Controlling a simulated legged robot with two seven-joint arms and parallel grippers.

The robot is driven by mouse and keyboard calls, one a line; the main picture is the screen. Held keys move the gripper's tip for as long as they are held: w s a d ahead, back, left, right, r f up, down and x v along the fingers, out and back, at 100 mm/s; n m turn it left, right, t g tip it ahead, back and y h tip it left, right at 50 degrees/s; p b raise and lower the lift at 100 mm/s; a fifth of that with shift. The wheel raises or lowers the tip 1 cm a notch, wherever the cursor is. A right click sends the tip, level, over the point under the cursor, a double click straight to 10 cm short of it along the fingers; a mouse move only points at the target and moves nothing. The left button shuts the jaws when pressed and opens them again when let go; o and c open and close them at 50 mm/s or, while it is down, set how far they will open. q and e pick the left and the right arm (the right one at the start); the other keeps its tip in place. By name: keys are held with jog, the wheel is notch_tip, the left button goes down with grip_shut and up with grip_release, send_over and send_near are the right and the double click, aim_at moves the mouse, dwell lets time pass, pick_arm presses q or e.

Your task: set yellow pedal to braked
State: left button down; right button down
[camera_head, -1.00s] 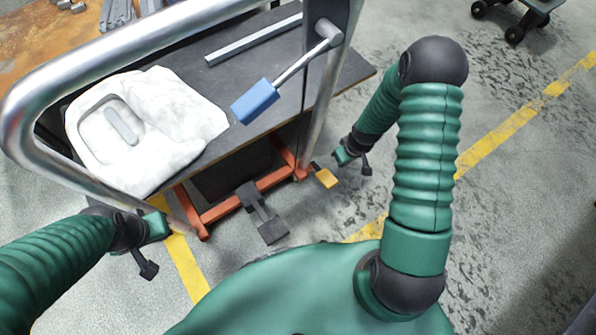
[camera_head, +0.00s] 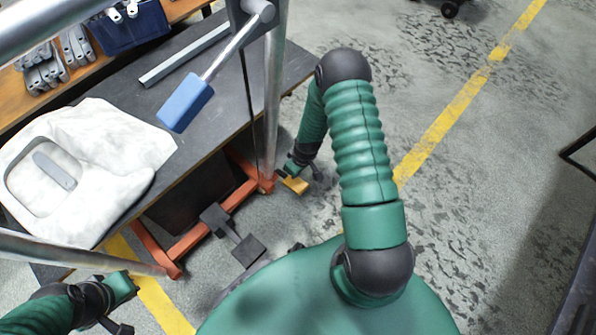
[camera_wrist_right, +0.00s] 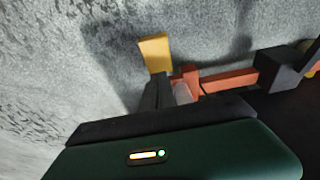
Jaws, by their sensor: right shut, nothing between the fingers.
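The yellow pedal (camera_head: 295,185) sits low by the right foot of the cart's orange frame. In the right wrist view the yellow pedal (camera_wrist_right: 155,53) shows just beyond the fingertips, pad angled. My right gripper (camera_head: 283,174) is down beside the pedal, partly covering it in the head view. In the wrist view the right gripper (camera_wrist_right: 159,80) has its dark fingers together, with nothing held. I cannot tell whether it touches the pedal. My left gripper (camera_head: 134,284) is at the lower left, under the cart's handle rail, its fingers unclear.
The cart has a dark deck (camera_head: 215,75), a steel post and an orange base frame (camera_head: 205,232). A grey pedal (camera_head: 250,250) lies to the left of the yellow one.

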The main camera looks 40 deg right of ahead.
notch_tip(320, 180, down, 6)
jog(key=b, duration=0.3)
jog(key=shift+r, duration=0.1)
jog(key=shift+s+f+b, duration=0.1)
jog(key=shift+f+b, duration=0.3)
jog(key=shift+f, duration=0.15)
